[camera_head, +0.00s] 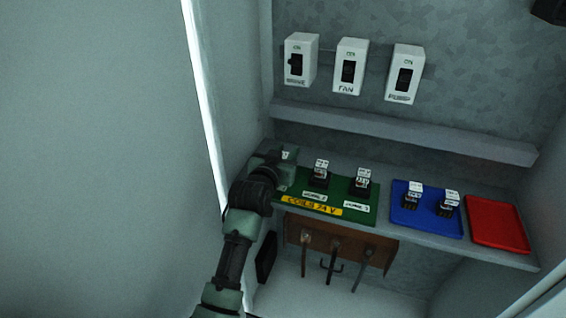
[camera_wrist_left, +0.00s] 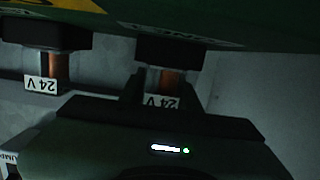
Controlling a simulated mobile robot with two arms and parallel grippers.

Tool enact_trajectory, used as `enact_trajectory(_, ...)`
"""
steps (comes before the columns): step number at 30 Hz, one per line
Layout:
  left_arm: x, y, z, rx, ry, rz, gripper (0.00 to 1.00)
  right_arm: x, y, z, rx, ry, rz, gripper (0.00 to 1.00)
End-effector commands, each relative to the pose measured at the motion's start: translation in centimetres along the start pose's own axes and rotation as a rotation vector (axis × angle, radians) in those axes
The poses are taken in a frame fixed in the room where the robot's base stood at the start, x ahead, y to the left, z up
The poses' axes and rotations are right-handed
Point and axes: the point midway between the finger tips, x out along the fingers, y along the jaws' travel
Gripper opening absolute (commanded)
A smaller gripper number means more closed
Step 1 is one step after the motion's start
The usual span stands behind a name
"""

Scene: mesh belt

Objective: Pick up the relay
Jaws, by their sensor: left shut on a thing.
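My left gripper (camera_head: 280,160) is at the left end of the green tray (camera_head: 338,188), shut on a relay (camera_head: 290,154), of which only a bit of white top shows. In the left wrist view this relay (camera_wrist_left: 172,80) is between the fingers, with a copper-coloured body, a black base and an upside-down "24 V" label. The base appears at the green surface; I cannot tell whether it touches. A second 24 V relay (camera_wrist_left: 57,66) stands beside it. Two more relays (camera_head: 320,172) (camera_head: 363,181) stand on the green tray. My right gripper is not in view.
A blue tray (camera_head: 428,227) holds two relays; a red tray (camera_head: 497,224) is empty. Three switch boxes (camera_head: 349,66) are on the back wall above a ledge (camera_head: 400,132). A brown rack (camera_head: 340,240) with hanging tools is below the shelf. A cabinet wall is close left.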

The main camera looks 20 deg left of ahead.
Motion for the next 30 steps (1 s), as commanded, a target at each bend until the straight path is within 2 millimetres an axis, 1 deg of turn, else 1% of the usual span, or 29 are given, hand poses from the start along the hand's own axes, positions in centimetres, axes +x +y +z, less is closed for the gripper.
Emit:
enact_trajectory(4,0.0,0.0,-0.2,0.0,0.001,0.0,0.0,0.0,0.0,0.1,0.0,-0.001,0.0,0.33)
enact_trajectory(7,-0.2,0.0,-1.3,0.0,0.003,0.0,0.0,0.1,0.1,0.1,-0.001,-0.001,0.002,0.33)
enact_trajectory(15,-1.3,0.0,-6.6,0.001,0.007,-0.001,0.0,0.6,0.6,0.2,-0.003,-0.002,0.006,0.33)
enact_trajectory(18,-1.6,0.0,-8.2,0.001,0.005,0.0,0.0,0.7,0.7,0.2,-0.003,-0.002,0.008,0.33)
enact_trajectory(21,-1.8,0.0,-9.3,0.0,0.003,0.0,0.0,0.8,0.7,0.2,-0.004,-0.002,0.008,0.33)
enact_trajectory(24,-2.0,0.0,-9.7,0.0,0.0,0.0,0.0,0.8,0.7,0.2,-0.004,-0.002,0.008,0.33)
enact_trajectory(30,-2.1,0.1,-10.0,0.0,0.0,0.0,0.0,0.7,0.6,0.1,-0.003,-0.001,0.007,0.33)
